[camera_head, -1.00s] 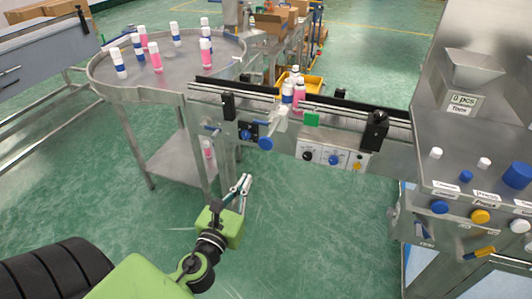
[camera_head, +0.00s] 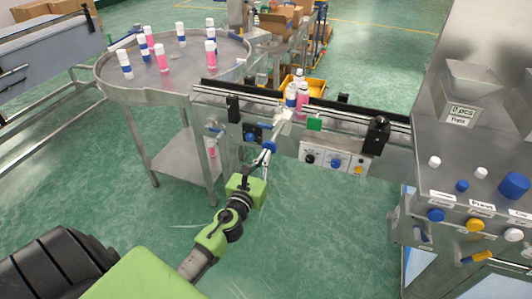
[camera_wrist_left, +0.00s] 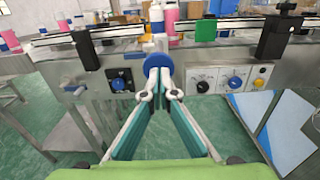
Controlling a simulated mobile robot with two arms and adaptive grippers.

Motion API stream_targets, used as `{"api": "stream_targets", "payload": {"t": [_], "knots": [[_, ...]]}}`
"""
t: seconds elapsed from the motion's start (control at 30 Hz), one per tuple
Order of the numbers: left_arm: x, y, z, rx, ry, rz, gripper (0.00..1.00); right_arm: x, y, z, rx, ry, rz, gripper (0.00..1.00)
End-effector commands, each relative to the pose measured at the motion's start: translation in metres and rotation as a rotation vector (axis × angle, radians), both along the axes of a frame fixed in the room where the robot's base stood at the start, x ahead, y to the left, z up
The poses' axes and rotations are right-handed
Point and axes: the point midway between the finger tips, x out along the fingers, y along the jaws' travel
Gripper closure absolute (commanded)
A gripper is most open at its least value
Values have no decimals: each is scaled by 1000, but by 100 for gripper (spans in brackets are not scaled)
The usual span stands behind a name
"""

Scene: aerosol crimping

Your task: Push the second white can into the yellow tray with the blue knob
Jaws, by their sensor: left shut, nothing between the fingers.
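The blue knob (camera_head: 268,146) sits on the end of a pale pusher rod at the front of the conveyor. My left gripper (camera_head: 267,154) is shut and empty, its fingertips right at the knob. In the left wrist view the knob (camera_wrist_left: 155,61) is just beyond the fingertips (camera_wrist_left: 158,86); contact is hard to tell. A white can with a blue band (camera_head: 291,95) and a pink one (camera_head: 303,99) stand upright on the conveyor, behind the pusher. The yellow tray (camera_head: 286,81) is behind the conveyor, partly hidden by the cans and rail. My right gripper is not in view.
A round table (camera_head: 112,85) with several white and pink cans stands at the left. A control panel (camera_head: 333,160) and black clamps (camera_head: 376,133) are on the conveyor front. A hopper machine (camera_head: 470,150) is at the right. The floor before the conveyor is clear.

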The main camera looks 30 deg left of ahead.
Motion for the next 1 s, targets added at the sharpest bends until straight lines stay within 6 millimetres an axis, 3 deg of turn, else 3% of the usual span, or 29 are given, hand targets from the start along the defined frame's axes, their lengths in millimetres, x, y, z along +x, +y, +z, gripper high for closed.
{"api": "stream_targets", "payload": {"t": [0.13,0.6,0.73,1.0], "knots": [[10,3,0,-1,0,1,100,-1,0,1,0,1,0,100],[17,4,0,0,-1,0,100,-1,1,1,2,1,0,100],[38,9,0,1,-3,0,100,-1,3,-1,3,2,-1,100],[99,23,-2,1,-3,-1,100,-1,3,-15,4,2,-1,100]]}}
